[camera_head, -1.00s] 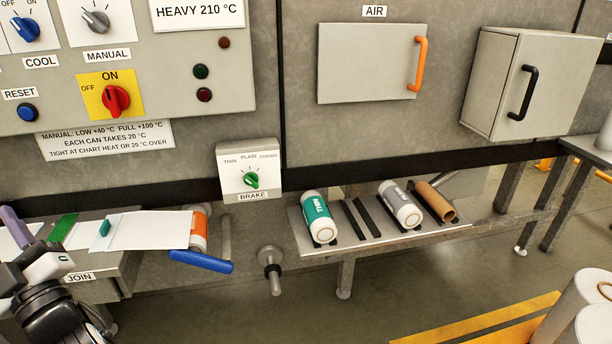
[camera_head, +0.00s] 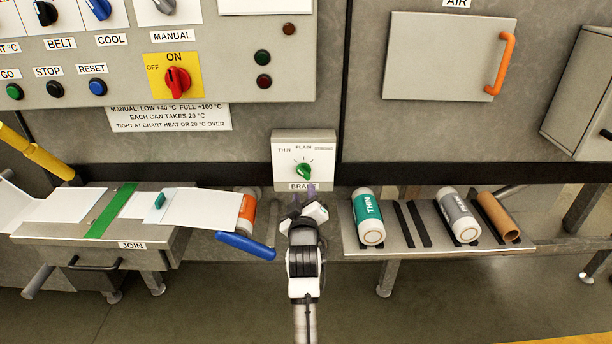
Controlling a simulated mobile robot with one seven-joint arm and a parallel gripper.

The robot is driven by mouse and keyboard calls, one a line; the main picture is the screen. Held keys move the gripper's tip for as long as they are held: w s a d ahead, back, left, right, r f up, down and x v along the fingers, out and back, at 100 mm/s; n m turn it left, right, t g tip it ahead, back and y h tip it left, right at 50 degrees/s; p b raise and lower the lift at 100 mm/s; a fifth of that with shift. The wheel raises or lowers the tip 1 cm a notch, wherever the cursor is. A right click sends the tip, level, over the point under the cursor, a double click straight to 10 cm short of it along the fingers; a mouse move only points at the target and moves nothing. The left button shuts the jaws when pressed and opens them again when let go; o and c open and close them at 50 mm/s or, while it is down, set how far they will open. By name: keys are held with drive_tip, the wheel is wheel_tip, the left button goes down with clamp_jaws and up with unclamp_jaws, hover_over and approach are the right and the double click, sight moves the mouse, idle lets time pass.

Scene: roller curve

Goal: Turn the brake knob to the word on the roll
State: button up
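The brake box (camera_head: 303,143) is on the machine's front, with a green knob (camera_head: 304,171). Its scale reads THIN at left, PLAIN at top, and a small blurred word at right. I cannot tell for sure where the knob points. My gripper (camera_head: 303,194) is just below the knob, over the BRAKE label, with its fingertips apart and nothing seen between them. Contact with the knob cannot be told. An orange and white roll (camera_head: 247,211) is at the end of the white web; its word is not readable. A teal roll (camera_head: 367,217) marked THIN lies on the rack.
A blue handle (camera_head: 246,246) sticks out left of my gripper. The rack (camera_head: 408,241) also holds a grey and white roll (camera_head: 458,217) and a brown core (camera_head: 498,217). The JOIN table (camera_head: 70,229) is at left. A red switch (camera_head: 177,81) is above.

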sight(304, 175)
drive_tip(key=w+p, duration=0.1)
drive_tip(key=w, duration=0.7)
drive_tip(key=shift+w, duration=0.2)
drive_tip(key=shift+c, duration=0.2)
clamp_jaws()
